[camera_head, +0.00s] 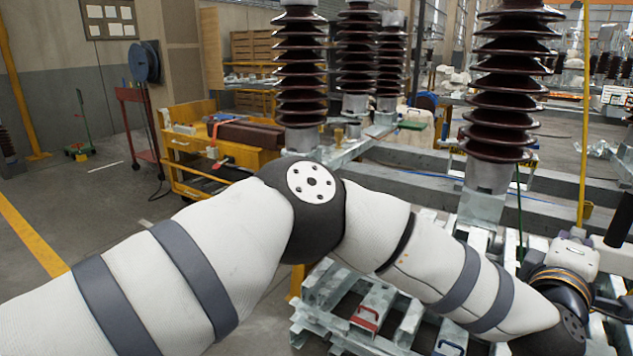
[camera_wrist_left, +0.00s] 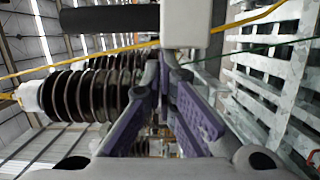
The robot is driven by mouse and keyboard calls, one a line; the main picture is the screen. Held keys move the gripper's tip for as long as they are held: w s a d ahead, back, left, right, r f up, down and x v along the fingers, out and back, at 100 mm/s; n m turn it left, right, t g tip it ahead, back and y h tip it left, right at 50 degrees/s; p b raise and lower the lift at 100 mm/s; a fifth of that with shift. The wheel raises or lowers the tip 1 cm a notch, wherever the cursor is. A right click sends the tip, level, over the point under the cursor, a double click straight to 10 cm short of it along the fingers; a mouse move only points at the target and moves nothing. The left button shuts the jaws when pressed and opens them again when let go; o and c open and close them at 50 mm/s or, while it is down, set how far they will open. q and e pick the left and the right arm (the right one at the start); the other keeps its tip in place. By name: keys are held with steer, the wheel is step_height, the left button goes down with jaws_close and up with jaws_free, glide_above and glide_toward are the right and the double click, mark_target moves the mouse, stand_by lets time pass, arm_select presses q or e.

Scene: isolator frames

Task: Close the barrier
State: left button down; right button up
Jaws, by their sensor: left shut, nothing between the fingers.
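My left arm crosses the head view from the lower left to the right edge, where the wrist shows and the fingers cannot be made out. In the left wrist view my left gripper (camera_wrist_left: 160,68) has its two purple fingers together, with nothing held. A thin yellow pole or line (camera_head: 585,110) stands upright at the right of the head view; a yellow line (camera_wrist_left: 75,60) also crosses the left wrist view behind the fingers. It may be the barrier, but I cannot tell. A dark cylinder (camera_wrist_left: 110,18) and a pale block (camera_wrist_left: 185,22) sit just beyond the fingertips. My right gripper is out of view.
Tall brown ribbed insulators (camera_head: 503,80) stand on grey metal frames (camera_head: 430,180) ahead. A yellow cart (camera_head: 190,140) stands to the left. The floor at the left is mostly clear.

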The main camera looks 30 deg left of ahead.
mark_target(629, 256)
arm_select(q)
steer(key=d, duration=0.3)
steer(key=d+b, duration=0.1)
steer(key=d, duration=0.3)
steer(key=shift+s+f, duration=0.15)
steer(key=shift+d+r+b, duration=0.2)
steer(key=shift+d+b, duration=0.2)
steer(key=shift+d, duration=0.4)
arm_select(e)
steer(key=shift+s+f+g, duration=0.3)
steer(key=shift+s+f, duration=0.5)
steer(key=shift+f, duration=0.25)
